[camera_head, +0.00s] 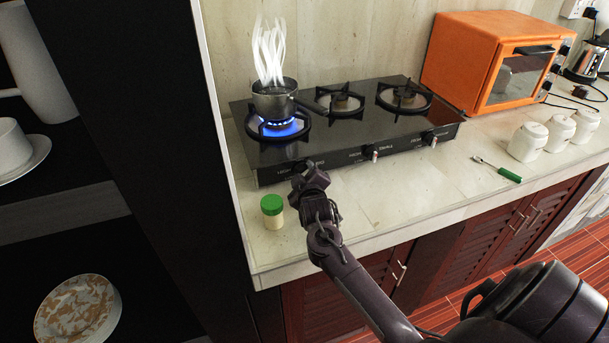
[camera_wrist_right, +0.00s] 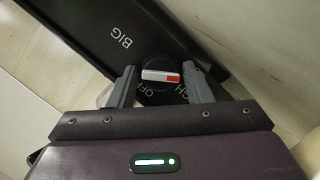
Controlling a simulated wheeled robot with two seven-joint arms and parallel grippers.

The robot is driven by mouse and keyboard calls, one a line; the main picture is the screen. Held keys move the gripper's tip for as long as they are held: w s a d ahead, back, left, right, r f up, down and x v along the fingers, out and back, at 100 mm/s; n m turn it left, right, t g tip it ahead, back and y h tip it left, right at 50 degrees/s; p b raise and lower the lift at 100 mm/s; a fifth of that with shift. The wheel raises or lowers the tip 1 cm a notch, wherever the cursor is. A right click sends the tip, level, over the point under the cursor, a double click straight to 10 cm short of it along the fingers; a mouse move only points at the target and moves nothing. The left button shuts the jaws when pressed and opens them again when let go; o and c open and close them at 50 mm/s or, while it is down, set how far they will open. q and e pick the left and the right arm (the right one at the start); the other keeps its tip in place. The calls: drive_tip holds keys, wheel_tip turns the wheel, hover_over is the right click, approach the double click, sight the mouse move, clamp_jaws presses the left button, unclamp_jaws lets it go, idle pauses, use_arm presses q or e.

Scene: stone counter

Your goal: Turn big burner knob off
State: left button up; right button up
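The black gas stove (camera_head: 340,133) stands on the stone counter. Its left burner (camera_head: 278,127) burns with a blue flame under a steaming pot (camera_head: 274,100). In the right wrist view the big burner knob (camera_wrist_right: 160,76), with a white and red grip, sits on the front panel near the words BIG, OFF and HIGH. My right gripper (camera_wrist_right: 158,88) is open, its two fingers on either side of the knob; I cannot tell whether they touch it. In the head view my right gripper (camera_head: 302,172) hides this knob at the stove's front left. My left gripper is not in view.
A green-lidded jar (camera_head: 272,211) stands on the counter just left of my right gripper. Two other knobs (camera_head: 372,153) are further right on the panel. An orange oven (camera_head: 495,62), white canisters (camera_head: 528,141) and a green-handled tool (camera_head: 508,174) are at the right.

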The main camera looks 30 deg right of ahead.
drive_tip(key=c, duration=0.5)
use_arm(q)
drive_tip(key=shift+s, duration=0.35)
use_arm(e)
drive_tip(key=shift+c, duration=0.6)
